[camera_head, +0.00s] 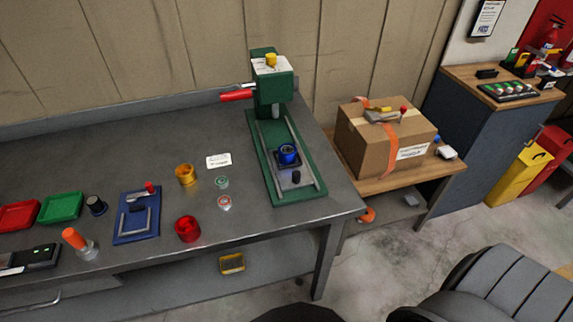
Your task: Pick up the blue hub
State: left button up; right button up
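The blue hub (288,154) is a short blue cylinder with a dark centre. It sits on the green base of the press (273,84), between two pale rails, toward the front right of the grey workbench. A small dark knob or block (296,177) is just in front of it. The press head stands behind the hub, with a red-handled lever pointing left. Neither of my grippers is in view, and nothing is seen touching the hub.
A yellow ring (186,175) and a red ring (187,229) stand left of the press. A blue fixture (137,215), red and green trays (61,207) and an orange-topped bottle (76,240) are farther left. A cardboard box (385,138) stands on a side table to the right.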

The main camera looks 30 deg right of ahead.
aim_at(284, 159)
jog(key=u, duration=2.65)
jog(key=k, duration=2.75)
jog(key=z, duration=2.55)
